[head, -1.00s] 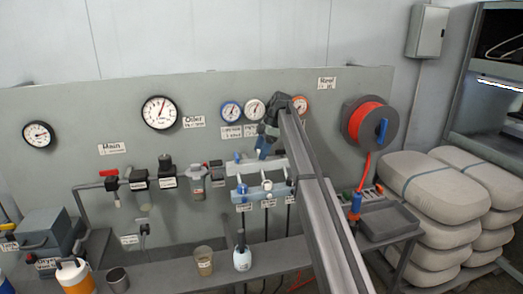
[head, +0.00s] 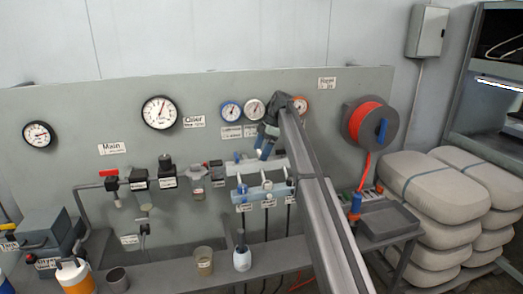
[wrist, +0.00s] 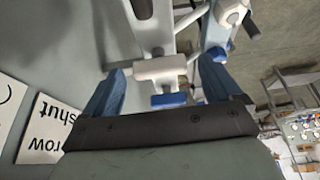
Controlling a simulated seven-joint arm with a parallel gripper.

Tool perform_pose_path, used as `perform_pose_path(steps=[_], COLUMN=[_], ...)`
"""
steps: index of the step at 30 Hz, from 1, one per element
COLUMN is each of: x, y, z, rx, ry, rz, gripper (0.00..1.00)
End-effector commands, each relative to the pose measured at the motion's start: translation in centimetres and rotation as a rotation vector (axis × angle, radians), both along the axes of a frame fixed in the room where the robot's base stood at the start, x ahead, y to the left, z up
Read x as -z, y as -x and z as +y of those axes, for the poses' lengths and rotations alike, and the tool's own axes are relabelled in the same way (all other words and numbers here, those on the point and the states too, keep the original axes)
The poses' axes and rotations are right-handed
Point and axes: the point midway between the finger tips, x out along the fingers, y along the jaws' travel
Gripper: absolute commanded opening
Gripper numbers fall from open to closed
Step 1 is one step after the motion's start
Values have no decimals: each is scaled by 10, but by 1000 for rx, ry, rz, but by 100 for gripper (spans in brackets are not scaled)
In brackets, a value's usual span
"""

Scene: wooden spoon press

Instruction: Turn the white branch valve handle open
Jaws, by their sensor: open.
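My gripper (head: 264,151) hangs in front of the panel, just above the pale valve manifold (head: 258,192). In the wrist view its two blue fingers stand apart, and my gripper (wrist: 162,72) is open. A white block-shaped handle (wrist: 160,67) lies in the gap between the fingers, with clear space on both sides. A blue part (wrist: 168,99) shows just below it. Another white valve part with a blue piece (wrist: 217,53) is by the right finger. In the head view the handle between my fingers is too small to make out.
Three gauges (head: 254,108) are on the panel beside my arm. A hose reel with orange hose (head: 371,121) is to the right. A label (wrist: 46,130) is near the left finger.

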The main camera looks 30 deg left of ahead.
Motion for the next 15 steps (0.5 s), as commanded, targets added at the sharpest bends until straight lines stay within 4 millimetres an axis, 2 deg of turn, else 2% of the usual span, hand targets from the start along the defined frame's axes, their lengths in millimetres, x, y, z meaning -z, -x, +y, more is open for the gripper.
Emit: perform_pose_path(steps=[5, 15], x=[-18, -79], y=[-7, -25], z=[-5, -21], rx=[2, 1], ry=[-1, -1], rz=[-1, -1], gripper=[92, 92])
